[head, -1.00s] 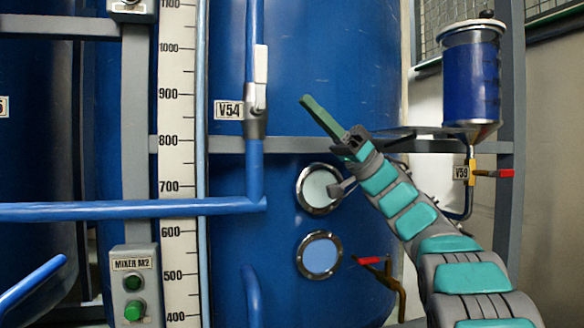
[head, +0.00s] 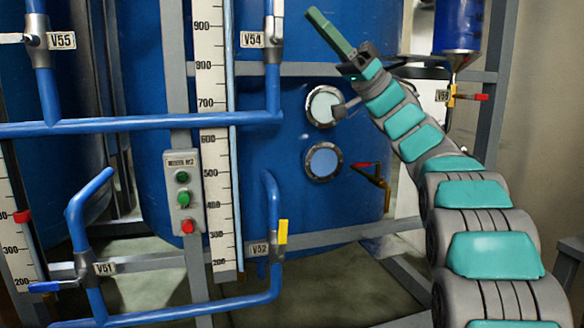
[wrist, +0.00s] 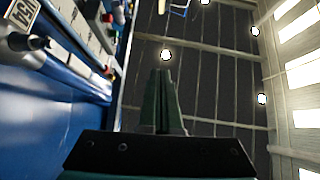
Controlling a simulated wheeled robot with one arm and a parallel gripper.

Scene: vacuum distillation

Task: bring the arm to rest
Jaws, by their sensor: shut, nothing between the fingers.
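My gripper (head: 318,18) is at the upper middle of the head view, at the end of my raised grey and teal arm. Its green fingers are shut together with nothing between them, and they point up and to the left. In the wrist view the green fingers (wrist: 162,100) stand together in the middle, with the dark ceiling and its lamps beyond. In the head view the gripper appears in front of the large blue tank (head: 350,220), right of the V54 valve (head: 272,32). I cannot tell how far it is from the tank.
Blue pipes (head: 150,124) with valves V55 (head: 37,38), V51 (head: 86,262) and V52 (head: 280,232) run at the left. A mixer button box (head: 184,192) and scale (head: 216,150) stand mid-left. Valve V59 (head: 452,95) hangs below a blue vessel (head: 458,25) at right.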

